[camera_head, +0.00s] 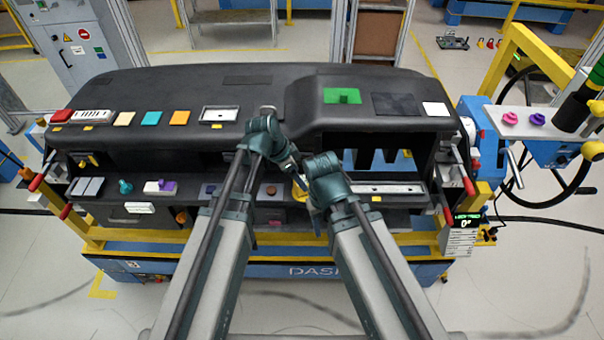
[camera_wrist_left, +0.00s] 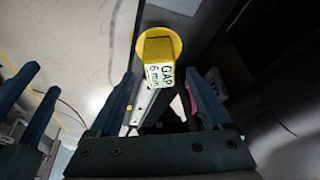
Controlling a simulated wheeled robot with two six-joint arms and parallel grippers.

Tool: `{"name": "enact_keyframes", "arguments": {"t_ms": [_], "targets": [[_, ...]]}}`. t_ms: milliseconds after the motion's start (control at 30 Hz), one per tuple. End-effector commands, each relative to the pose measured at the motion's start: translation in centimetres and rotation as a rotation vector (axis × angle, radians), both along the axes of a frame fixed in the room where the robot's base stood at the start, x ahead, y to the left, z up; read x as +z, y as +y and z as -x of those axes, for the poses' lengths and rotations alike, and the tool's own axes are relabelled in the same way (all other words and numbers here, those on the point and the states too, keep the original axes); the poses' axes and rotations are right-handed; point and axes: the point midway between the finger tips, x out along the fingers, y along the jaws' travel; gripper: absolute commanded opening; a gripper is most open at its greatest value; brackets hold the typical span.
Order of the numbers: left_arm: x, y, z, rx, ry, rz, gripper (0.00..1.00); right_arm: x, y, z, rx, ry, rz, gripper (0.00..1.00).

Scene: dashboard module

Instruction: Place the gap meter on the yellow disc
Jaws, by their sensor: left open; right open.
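The gap meter (camera_wrist_left: 158,62) is a yellow block with a white label reading "GAP 6 mm". In the left wrist view it lies over the yellow disc (camera_wrist_left: 172,35), whose rim shows around its far end. Contact under the meter is hidden. My left gripper (camera_wrist_left: 163,82) is open, with one finger on each side just short of the meter's labelled end. In the head view the disc (camera_head: 299,190) shows small and partly hidden between my two grippers. My left gripper (camera_head: 296,172) points at it. My right gripper (camera_head: 318,212) is open and empty, close beside it.
The black dashboard (camera_head: 250,90) overhangs the shelf behind my grippers. A metal rail (camera_head: 385,188) lies to the right on the shelf. A purple-topped white block (camera_head: 160,187) and a teal knob (camera_head: 125,187) stand left.

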Motion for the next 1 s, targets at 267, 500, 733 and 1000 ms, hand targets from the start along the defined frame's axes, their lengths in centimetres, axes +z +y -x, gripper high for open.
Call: {"name": "enact_keyframes", "arguments": {"t_ms": [267,500,733,1000], "targets": [[5.0,1.7,0.8,0.001,0.000,0.000,0.82,5.0,0.0,0.0,-0.008,0.000,-0.002,0.50],[6.5,2.4,1.0,-0.001,0.000,0.000,0.82,6.5,0.0,0.0,-0.007,0.001,-0.001,0.50],[6.2,2.2,2.5,0.048,0.040,-0.021,0.82,6.4,0.0,0.0,-0.007,0.001,-0.001,0.50],[4.9,2.5,11.0,0.467,0.240,-0.224,0.82,6.4,0.0,0.0,-0.007,0.001,-0.001,0.50]]}}
